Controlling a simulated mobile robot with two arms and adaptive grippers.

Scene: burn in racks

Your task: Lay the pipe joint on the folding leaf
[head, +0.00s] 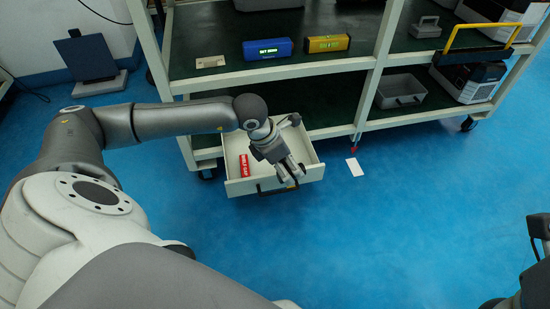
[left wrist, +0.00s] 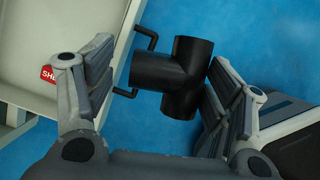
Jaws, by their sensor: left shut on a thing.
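The pipe joint (left wrist: 172,75) is a black tee in the left wrist view, between the two fingers of my left gripper (left wrist: 160,68). My left gripper is shut on it and holds it above the blue floor. In the head view my left gripper (head: 290,176) is over the front right part of an open drawer, and I cannot make out the joint there. I cannot pick out the folding leaf with certainty in either view.
The white drawer (head: 234,187) stands open under the rack, with a red label or block (head: 244,166) inside. The rack's shelves hold a blue device (head: 267,49), a yellow device (head: 327,44) and a grey bin (head: 401,91). A white card (head: 354,167) lies on open blue floor.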

